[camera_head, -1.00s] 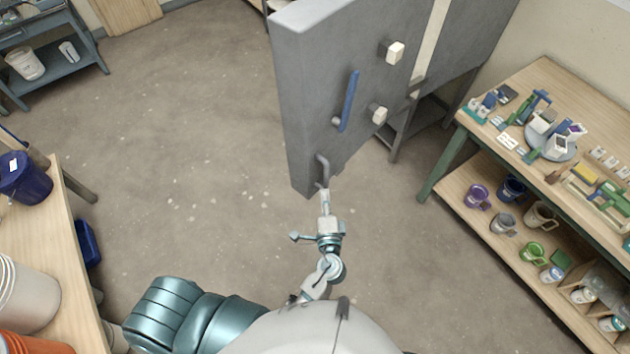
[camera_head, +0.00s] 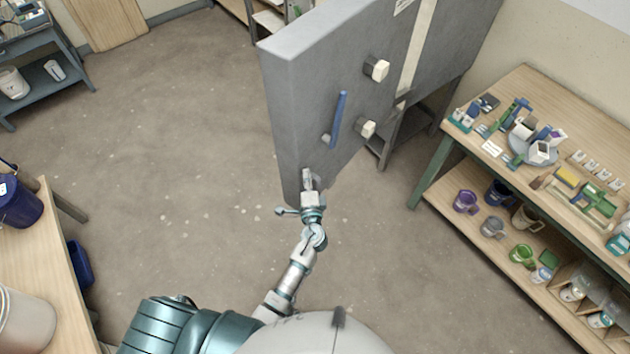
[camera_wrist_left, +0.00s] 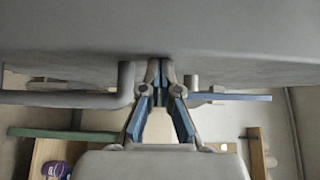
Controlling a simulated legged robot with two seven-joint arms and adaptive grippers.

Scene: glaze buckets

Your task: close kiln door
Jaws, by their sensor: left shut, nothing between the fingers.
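The grey kiln door (camera_head: 310,100) stands swung open in the head view, with the kiln (camera_head: 460,40) behind it to the right. A blue lever (camera_head: 336,120) and two pale knobs are on the door's face. My left gripper (camera_head: 307,175) is shut and empty at the lower part of that face. In the left wrist view the fingertips (camera_wrist_left: 159,68) are against or very near the door (camera_wrist_left: 240,62). A grey bent handle (camera_wrist_left: 126,85) is just left of the fingers and the blue lever (camera_wrist_left: 240,97) is to the right. I cannot tell whether the fingers touch the handle.
A wooden workbench (camera_head: 530,85) with tools, and mugs on its lower shelf, stands at the right. Another table (camera_head: 40,260) with buckets is at the left, near a blue bin (camera_head: 79,265). The floor (camera_head: 180,150) left of the door is clear.

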